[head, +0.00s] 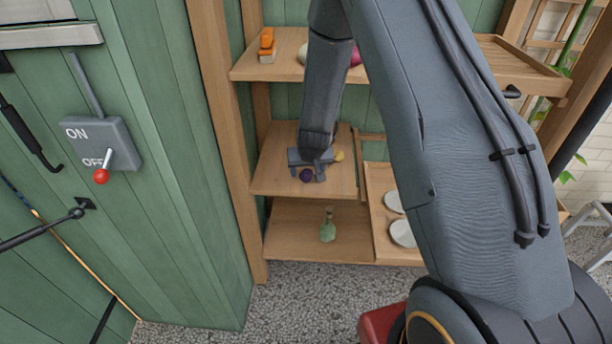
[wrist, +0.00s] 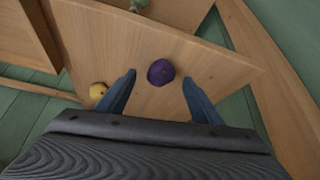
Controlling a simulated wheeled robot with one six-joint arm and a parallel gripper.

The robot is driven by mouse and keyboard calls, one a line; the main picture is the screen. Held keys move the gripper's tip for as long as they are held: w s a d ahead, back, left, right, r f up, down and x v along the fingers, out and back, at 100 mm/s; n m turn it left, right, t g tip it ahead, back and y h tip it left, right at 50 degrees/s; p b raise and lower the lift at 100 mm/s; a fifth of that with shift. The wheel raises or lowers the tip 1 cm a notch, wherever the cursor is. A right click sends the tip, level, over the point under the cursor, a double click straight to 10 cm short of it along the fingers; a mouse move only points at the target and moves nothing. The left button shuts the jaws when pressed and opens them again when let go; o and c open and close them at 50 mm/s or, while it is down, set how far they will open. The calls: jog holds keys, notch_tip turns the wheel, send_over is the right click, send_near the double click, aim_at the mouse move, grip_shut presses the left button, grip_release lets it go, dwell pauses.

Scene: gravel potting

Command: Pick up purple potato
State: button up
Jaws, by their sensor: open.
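The purple potato (head: 306,175) is a small dark round thing on the middle wooden shelf (head: 276,180), near its front edge. In the wrist view the purple potato (wrist: 161,72) lies on the bare board, a little beyond and between my two fingertips. My gripper (head: 308,170) is at that shelf, with its fingers beside the potato in the head view. In the wrist view my gripper (wrist: 158,78) is open and empty, one finger on each side of the potato's line. No contact with the potato shows.
A yellow object (head: 338,156) lies on the same shelf; in the wrist view it is just outside the left finger. A green bottle-like object (head: 328,230) stands on the shelf below. White plates (head: 402,233) lie to the right. An orange object (head: 267,42) sits above.

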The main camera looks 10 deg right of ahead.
jog(key=shift+x, duration=1.1)
jog(key=c, duration=1.1)
jog(key=shift+c, duration=0.2)
jog(key=shift+r, duration=0.15)
